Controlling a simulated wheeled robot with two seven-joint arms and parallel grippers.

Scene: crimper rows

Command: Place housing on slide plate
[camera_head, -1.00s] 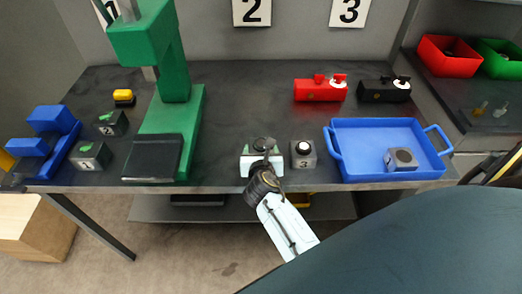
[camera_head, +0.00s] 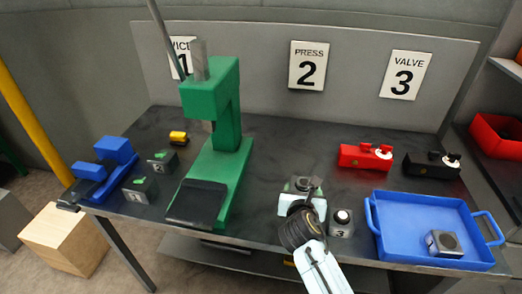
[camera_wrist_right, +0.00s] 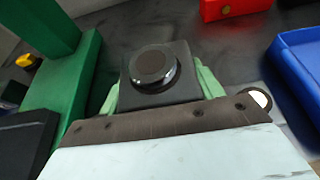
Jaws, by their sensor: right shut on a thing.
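A dark grey housing (camera_wrist_right: 157,68) with a round black top is between the pale green fingers of my right gripper in the right wrist view. In the head view my right gripper (camera_head: 303,187) is shut on it over the front of the bench, right of the green press (camera_head: 226,160). The gripper hides most of the housing there. The black slide plate (camera_head: 197,203) lies empty on the press base, left of the gripper. A second grey housing (camera_head: 444,243) sits in the blue tray (camera_head: 386,250). My left gripper is not in view.
A button box marked 3 (camera_head: 341,223) stands close to the right of my right gripper. Red (camera_head: 365,157) and black (camera_head: 432,165) valve blocks stand behind the tray. A blue vice (camera_head: 103,170) and two button boxes are left of the press. The bench behind the gripper is clear.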

